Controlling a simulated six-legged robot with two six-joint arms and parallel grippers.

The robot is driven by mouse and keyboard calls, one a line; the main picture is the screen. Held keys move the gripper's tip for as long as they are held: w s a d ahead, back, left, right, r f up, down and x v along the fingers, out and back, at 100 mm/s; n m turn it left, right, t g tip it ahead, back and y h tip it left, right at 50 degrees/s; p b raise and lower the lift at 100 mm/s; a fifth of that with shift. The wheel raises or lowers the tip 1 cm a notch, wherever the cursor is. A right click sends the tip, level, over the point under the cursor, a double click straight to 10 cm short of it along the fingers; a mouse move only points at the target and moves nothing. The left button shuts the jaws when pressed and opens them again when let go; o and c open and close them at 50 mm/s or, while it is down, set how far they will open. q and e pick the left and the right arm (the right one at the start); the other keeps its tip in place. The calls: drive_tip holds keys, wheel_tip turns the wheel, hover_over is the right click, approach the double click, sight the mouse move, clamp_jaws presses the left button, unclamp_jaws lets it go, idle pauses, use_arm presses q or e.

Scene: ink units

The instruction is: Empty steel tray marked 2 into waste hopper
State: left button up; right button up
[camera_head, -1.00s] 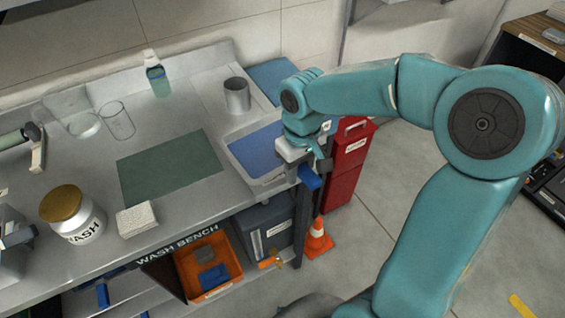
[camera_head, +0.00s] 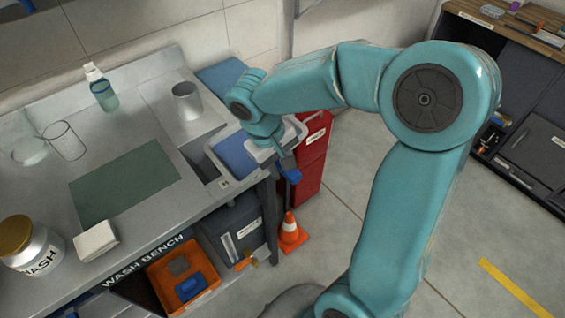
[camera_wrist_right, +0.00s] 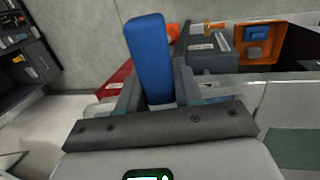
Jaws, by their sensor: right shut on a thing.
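A pale steel tray (camera_head: 221,180) with a flat blue inside is at the right end of the wash bench, beside and partly over a dark recess. Its far rim shows behind my right gripper (camera_head: 276,152). That gripper is shut on a blue handle (camera_head: 289,167) at the tray's right side. The blue handle (camera_wrist_right: 149,55) also stands between the fingers in the right wrist view. I cannot read a 2 on the tray. A red bin (camera_head: 310,165) with a white label stands just right of the tray; I cannot read whether it is the waste hopper. My left gripper is not in view.
The bench holds a steel cup (camera_head: 187,102), a spray bottle (camera_head: 103,92), a green mat (camera_head: 125,183) and a lidded jar (camera_head: 35,255). An orange cone (camera_head: 290,232) stands beside the bench. Open floor lies right, up to a dark shelf unit (camera_head: 535,145).

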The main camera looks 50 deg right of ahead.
drive_tip(key=r, duration=0.1)
drive_tip(key=r+h+p, duration=0.1)
drive_tip(key=r+g+p, duration=0.1)
drive_tip(key=shift+w+a+h, duration=0.25)
drive_tip(key=shift+a+h, duration=0.05)
drive_tip(key=shift+w+a+r+g+h+p, duration=0.15)
drive_tip(key=shift+r+g+h+p, duration=0.1)
drive_tip(key=shift+r+p, duration=0.2)
drive_tip(key=shift+a+r+g+h+p, duration=0.15)
drive_tip(key=shift+r+h+p, duration=0.15)
drive_tip(key=shift+p, duration=0.15)
drive_tip(key=w+a+r+g+h+p, duration=0.1)
drive_tip(key=r+h+p, duration=0.1)
drive_tip(key=w+a+r+g+h+p, duration=0.1)
drive_tip(key=a+r, duration=0.1)
drive_tip(key=shift+w+a+g+h+p, duration=0.1)
drive_tip(key=shift+g+h+p, duration=0.2)
drive_tip(key=shift+h+p, duration=0.05)
drive_tip(key=shift+w+a+r+g+h+p, duration=0.2)
drive_tip(key=shift+a+g+h, duration=0.05)
drive_tip(key=shift+a+h, duration=0.1)
drive_tip(key=shift+w+a+r+g+h+p, duration=0.15)
drive_tip(key=shift+w+a+g+h, duration=0.1)
drive_tip(key=shift+a+h, duration=0.1)
idle(2.0)
